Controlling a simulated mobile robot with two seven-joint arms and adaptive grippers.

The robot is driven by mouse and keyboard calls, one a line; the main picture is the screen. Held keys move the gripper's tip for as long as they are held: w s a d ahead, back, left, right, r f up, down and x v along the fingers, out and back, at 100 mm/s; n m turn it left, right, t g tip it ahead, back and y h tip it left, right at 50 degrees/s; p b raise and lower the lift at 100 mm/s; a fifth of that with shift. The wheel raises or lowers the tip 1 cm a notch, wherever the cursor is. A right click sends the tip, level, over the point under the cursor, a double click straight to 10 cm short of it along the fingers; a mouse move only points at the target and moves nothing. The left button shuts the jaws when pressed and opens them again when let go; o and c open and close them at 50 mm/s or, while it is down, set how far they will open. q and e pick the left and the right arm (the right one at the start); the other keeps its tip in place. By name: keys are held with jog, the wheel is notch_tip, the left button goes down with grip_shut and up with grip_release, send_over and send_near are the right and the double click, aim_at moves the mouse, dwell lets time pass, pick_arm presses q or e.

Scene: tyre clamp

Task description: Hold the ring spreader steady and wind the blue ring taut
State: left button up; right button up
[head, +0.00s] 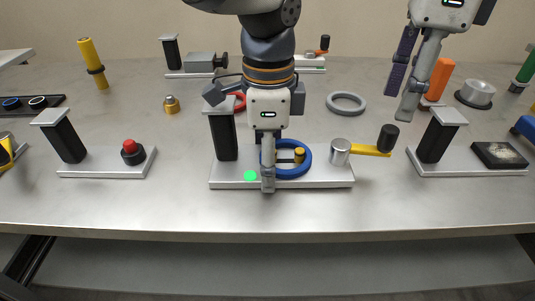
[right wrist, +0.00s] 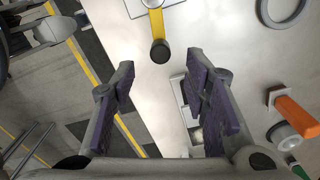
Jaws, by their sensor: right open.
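The blue ring (head: 309,158) lies around the ring spreader (head: 285,156), which has a brass-coloured peg, on the middle base plate (head: 325,182). The yellow crank (head: 369,150) runs right from a silver drum (head: 340,152) and ends in a black knob (head: 389,138). In the right wrist view the crank (right wrist: 157,25) and its knob (right wrist: 160,51) lie beyond the fingertips. My left gripper (head: 268,186) points down at the ring's left part and hides some of it; its grip is hidden. My right gripper (head: 398,106) is open and empty, above and right of the knob.
A black post with a white top (head: 223,135) stands on the middle plate, beside a green spot (head: 250,175). A similar post (head: 438,138) stands at right. A grey ring (head: 346,103) and an orange handle (head: 440,78) are behind. The table's front strip is clear.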

dwell(0.4)
pick_arm(q)
jog(key=o, duration=1.6)
jog(key=shift+o, duration=0.2)
jog(key=shift+r, duration=0.1)
notch_tip(320, 180, up, 12)
